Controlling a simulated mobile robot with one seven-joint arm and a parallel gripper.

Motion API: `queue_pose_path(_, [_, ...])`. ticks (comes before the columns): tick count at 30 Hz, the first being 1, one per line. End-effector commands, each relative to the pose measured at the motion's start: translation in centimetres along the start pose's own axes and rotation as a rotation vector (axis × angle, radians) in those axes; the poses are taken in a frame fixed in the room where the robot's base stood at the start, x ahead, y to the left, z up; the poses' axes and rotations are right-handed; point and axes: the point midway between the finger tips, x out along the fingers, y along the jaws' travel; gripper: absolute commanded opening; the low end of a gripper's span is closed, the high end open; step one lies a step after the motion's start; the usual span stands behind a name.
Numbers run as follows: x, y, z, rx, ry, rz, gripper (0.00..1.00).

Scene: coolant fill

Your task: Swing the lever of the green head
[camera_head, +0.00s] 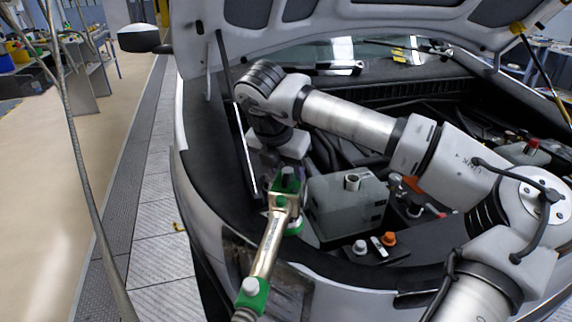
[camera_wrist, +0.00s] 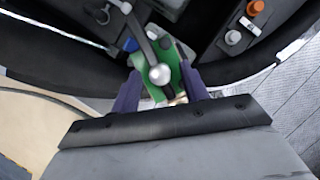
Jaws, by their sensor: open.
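The green head (camera_head: 287,183) sits on the upper end of a metallic filling wand (camera_head: 268,245) in the head view, at the front left of the engine bay. In the wrist view the green head (camera_wrist: 146,62) lies between my gripper's two purple fingers. A lever (camera_wrist: 145,45) with a round silver knob (camera_wrist: 159,76) crosses over it, and the knob lies between the fingers. My gripper (camera_wrist: 160,72) is open around the green head and lever. I cannot tell whether a finger touches them. In the head view my fingers are hard to make out behind the head.
A grey tank (camera_head: 346,208) stands right of the green head. An orange cap (camera_head: 388,239) and a white cap (camera_head: 360,247) are in front of it. The open hood (camera_head: 330,25) hangs above my arm. A hose (camera_head: 85,190) hangs at the left over clear floor.

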Motion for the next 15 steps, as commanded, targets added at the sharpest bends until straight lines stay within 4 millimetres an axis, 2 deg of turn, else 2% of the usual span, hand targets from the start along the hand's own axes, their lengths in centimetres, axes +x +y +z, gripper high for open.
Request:
queue_pose_path(5, [0.02, 0.00, -0.01, 0.000, 0.000, 0.000, 0.45])
queue_pose_path(6, [0.01, 0.00, -0.01, 0.000, 0.000, 0.000, 0.42])
queue_pose_path(15, [-0.02, 0.00, 0.00, 0.000, 0.000, 0.000, 0.03])
